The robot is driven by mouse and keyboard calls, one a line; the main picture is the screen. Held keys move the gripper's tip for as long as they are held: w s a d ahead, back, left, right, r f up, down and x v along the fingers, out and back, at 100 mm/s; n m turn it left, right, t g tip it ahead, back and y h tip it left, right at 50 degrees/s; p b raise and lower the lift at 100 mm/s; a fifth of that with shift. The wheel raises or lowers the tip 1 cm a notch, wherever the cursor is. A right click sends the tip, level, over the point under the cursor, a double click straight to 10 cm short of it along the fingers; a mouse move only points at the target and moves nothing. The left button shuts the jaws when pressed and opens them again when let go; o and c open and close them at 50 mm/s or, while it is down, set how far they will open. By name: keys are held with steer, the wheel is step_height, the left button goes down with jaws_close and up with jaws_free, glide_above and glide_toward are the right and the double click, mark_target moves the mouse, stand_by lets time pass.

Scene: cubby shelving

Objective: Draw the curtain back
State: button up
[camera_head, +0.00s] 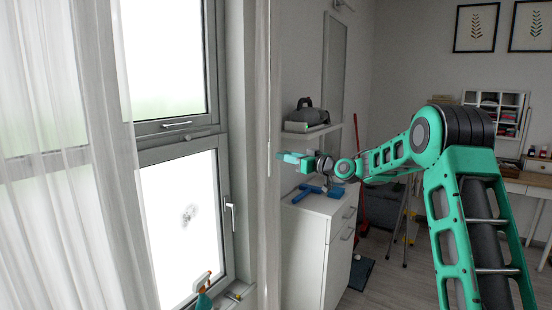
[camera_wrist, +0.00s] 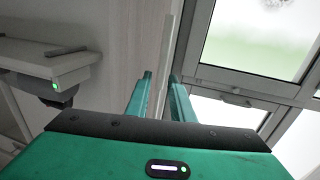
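A sheer white curtain (camera_head: 60,150) hangs over the left part of the window in the head view. A narrow pale vertical strip (camera_head: 268,120), perhaps bunched curtain, hangs at the window's right side. My gripper (camera_head: 282,156) is at this strip's right edge, level with the lower window's top; contact cannot be told. In the wrist view my gripper (camera_wrist: 160,76) has its two green fingers apart. A thin pale upright strip (camera_wrist: 164,62) shows between and beyond the fingertips; whether it lies within their grasp is unclear.
The window (camera_head: 182,200) has a handle (camera_head: 230,215) on its lower pane. A spray bottle (camera_head: 204,292) stands on the sill. A white cabinet (camera_head: 312,245) with a blue object (camera_head: 318,192) on top stands under my gripper. A shelf (camera_head: 305,132) is behind it.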

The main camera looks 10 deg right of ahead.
steer(key=shift+v, duration=1)
steer(key=s+d+f+m+g+h, duration=0.2)
steer(key=s+d+f+g+h, duration=0.15)
steer(key=s, duration=0.65)
steer(key=s+d+f+m+g+h, duration=0.25)
steer(key=s+d+f, duration=0.2)
steer(key=s, duration=0.65)
steer(key=s+d+f+m+g+h, duration=0.25)
steer(key=s+d+f, duration=0.2)
steer(key=s, duration=0.55)
steer(key=s+d+f+m+g, duration=0.1)
steer(key=s+f+m+g, duration=0.1)
steer(key=s, duration=0.9)
steer(key=s+d+f+m+g+h, duration=0.1)
steer(key=s+f+m+g, duration=0.1)
steer(key=s, duration=0.9)
steer(key=s+d+f+m+g, duration=0.1)
steer(key=s+f+m+g, duration=0.1)
steer(key=s, duration=0.9)
steer(key=shift+g, duration=0.35)
